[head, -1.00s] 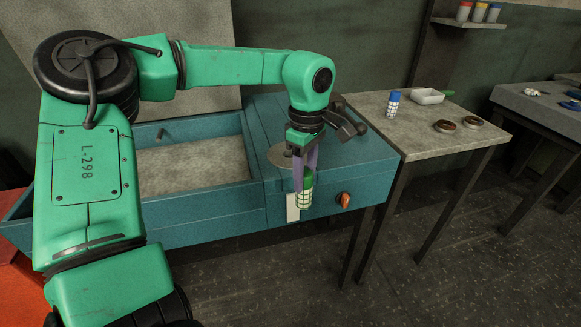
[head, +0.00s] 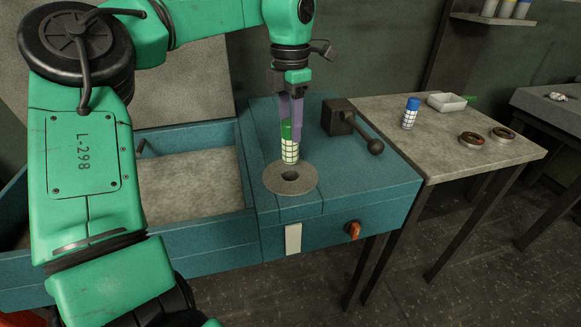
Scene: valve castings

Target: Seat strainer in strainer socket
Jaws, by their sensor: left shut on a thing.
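A strainer (head: 290,152) with a white grid-patterned body and a green top is held upright in my left gripper (head: 290,122). The gripper's purple fingers are shut on its green top. The strainer socket (head: 290,176) is a dark round hole in a grey disc (head: 275,183) on the teal bench. The strainer's lower end shows just above and behind the hole in the head view; I cannot tell the exact gap between them. My right gripper is not in view.
A dark block with a ball-ended lever (head: 340,118) stands right of the disc. A teal-walled tray (head: 190,230) lies left. On the side table (head: 370,115) are a blue-capped gridded cylinder (head: 411,113), a white dish (head: 446,102) and two dark rings (head: 472,139).

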